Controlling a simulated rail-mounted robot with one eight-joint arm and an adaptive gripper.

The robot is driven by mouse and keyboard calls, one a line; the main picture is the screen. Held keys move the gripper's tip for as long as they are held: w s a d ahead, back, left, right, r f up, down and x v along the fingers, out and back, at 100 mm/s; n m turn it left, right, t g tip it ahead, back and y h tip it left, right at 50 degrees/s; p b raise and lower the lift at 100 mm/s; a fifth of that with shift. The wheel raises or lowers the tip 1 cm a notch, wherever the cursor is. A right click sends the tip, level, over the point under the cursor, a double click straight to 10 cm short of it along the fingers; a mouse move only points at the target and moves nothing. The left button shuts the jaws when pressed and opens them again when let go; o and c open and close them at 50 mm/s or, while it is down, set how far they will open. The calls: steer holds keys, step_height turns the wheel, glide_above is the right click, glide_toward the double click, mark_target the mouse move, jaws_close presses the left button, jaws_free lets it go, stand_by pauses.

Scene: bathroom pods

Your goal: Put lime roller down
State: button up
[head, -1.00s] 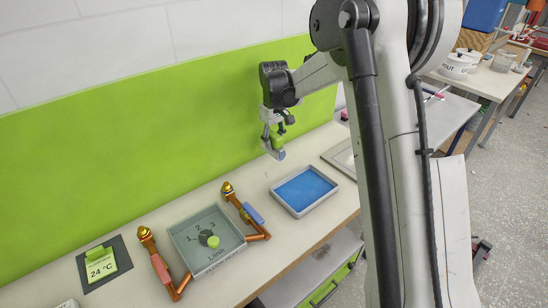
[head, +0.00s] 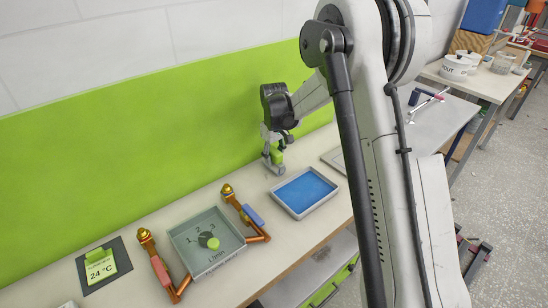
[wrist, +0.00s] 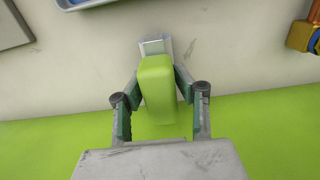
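The lime roller (wrist: 157,88) is a bright lime block with rounded edges between the fingers of my gripper (wrist: 158,82) in the wrist view. The fingers press in on both its sides. A grey-silver piece (wrist: 155,45) shows at its far end. In the head view my gripper (head: 274,158) hangs low over the back of the worktop against the lime wall band, with the small lime roller (head: 277,156) at its fingers. The grey lower end sits close to the worktop; I cannot tell whether it touches.
A blue-bottomed tray (head: 305,191) lies just right of and in front of my gripper. A grey dial box (head: 205,245) stands left, between two copper pipes with red (head: 160,268) and blue (head: 254,216) handles. A flat grey panel (head: 334,157) lies to the right.

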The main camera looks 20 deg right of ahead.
steer(key=shift+o, duration=1.4)
steer(key=shift+r, duration=0.15)
